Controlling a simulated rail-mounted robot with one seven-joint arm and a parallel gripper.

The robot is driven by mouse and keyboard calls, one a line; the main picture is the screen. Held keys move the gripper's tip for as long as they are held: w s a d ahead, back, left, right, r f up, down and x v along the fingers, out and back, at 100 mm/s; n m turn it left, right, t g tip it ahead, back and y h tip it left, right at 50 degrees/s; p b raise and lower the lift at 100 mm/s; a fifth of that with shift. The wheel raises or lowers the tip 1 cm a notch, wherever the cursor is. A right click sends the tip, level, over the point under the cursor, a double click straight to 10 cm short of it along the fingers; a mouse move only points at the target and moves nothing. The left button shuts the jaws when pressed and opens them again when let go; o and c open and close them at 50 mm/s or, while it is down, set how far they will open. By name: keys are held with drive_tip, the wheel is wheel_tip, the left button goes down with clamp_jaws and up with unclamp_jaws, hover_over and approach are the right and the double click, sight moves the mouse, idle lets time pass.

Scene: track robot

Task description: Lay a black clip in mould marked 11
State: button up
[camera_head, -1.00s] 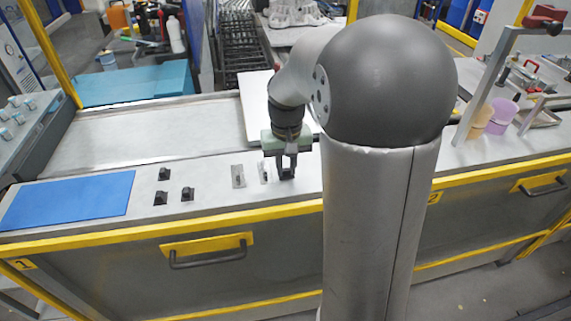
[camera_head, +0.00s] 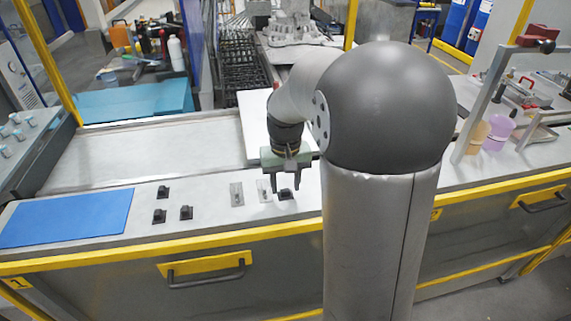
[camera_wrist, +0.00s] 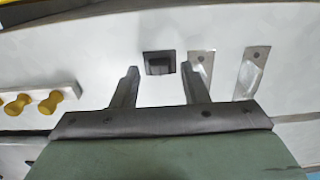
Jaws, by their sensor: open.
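A black clip (camera_head: 286,194) lies on the grey bench top just below my gripper (camera_head: 285,186). In the wrist view the same clip (camera_wrist: 160,64) shows beyond and between the two fingertips of my gripper (camera_wrist: 156,82), which stand apart with nothing held. Two light metal mould plates with dark slots lie to its left, a nearer one (camera_head: 264,191) and a farther one (camera_head: 237,194). I cannot tell whether a plate lies under the clip. No mould number is legible. Three more black clips (camera_head: 163,192) (camera_head: 159,216) (camera_head: 186,212) stand farther left.
A blue mat (camera_head: 66,217) covers the bench's left end. A white board (camera_head: 256,125) lies behind the gripper. Yellow knobs (camera_wrist: 48,102) show at the wrist view's left. Purple (camera_head: 498,132) and orange cups stand at the right, near a metal frame.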

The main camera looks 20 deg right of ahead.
sight(285, 191)
wheel_tip(285, 191, up, 11)
drive_tip(key=s+a+f+n, duration=0.1)
drive_tip(key=s+a+f, duration=0.5)
drive_tip(key=s, duration=0.5)
drive_tip(key=shift+a+n+b, duration=0.2)
drive_tip(key=shift+n+b, duration=0.1)
drive_tip(key=shift+n+t, duration=0.3)
drive_tip(key=shift+n, duration=0.2)
drive_tip(key=s+f, duration=0.2)
drive_tip(key=s+a+f, duration=0.1)
drive_tip(key=s+f, duration=0.1)
drive_tip(key=s, duration=0.1)
drive_tip(key=s+a+f, duration=0.1)
drive_tip(key=s+f, duration=0.1)
drive_tip(key=s, duration=0.1)
drive_tip(key=shift+s+a, duration=0.25)
drive_tip(key=shift+c, duration=0.2)
drive_tip(key=shift+r, duration=0.1)
